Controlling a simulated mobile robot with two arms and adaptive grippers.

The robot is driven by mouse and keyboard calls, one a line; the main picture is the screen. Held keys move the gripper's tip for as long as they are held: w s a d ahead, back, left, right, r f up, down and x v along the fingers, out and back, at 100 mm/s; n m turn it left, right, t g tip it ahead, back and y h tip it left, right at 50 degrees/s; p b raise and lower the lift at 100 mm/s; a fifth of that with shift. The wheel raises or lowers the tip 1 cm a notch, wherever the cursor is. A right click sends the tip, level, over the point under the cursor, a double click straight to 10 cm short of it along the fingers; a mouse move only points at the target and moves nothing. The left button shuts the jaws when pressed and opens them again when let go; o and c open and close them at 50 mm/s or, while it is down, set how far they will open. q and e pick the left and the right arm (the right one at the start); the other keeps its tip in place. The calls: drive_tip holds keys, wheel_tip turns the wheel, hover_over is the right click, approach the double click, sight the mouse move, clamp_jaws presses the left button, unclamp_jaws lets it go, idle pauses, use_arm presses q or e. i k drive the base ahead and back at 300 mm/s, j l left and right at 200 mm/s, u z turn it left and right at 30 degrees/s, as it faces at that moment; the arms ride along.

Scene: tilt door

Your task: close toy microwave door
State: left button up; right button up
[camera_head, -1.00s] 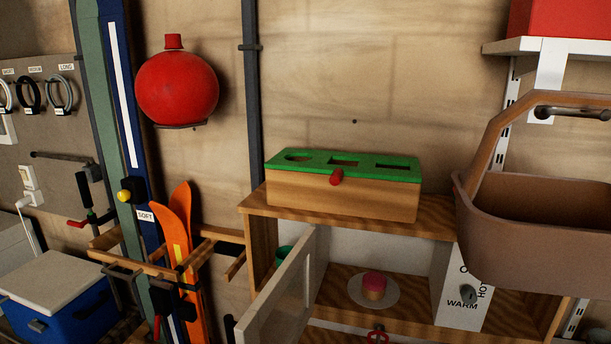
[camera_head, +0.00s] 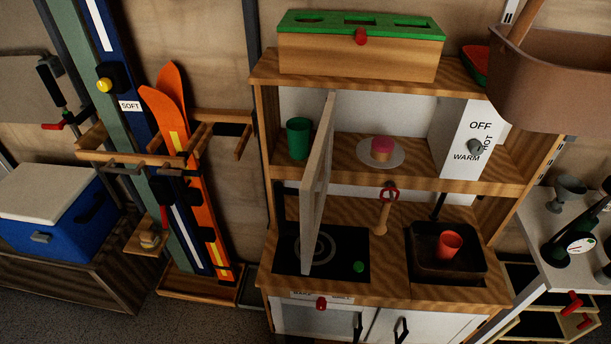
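The toy microwave is the upper compartment of a wooden play kitchen. Its pale door (camera_head: 317,185) stands open, hinged on the left side and swung out toward me over the stove top. Inside, a pink-topped cake (camera_head: 381,148) sits on a round white plate (camera_head: 366,153), and a green cup (camera_head: 298,138) stands left of the door. A white control panel (camera_head: 465,137) with a grey knob and the words OFF, HOT and WARM is at the right. Neither of my grippers is in view.
A shape-sorter box (camera_head: 360,58) with a green lid stands on top. Below are a black hob (camera_head: 345,252) and a sink (camera_head: 420,266) holding a red cup (camera_head: 449,244). A brown basket (camera_head: 545,95) hangs at the upper right. Orange skis (camera_head: 190,150) and a blue cooler (camera_head: 62,228) are left.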

sight(312, 191)
drive_tip(key=j+z, duration=0.25)
drive_tip(key=j, duration=0.2)
drive_tip(key=k+j+z, duration=0.2)
drive_tip(key=j, duration=0.2)
drive_tip(key=k+j+z, duration=0.1)
drive_tip(key=j+z, duration=0.15)
drive_tip(key=j, duration=0.15)
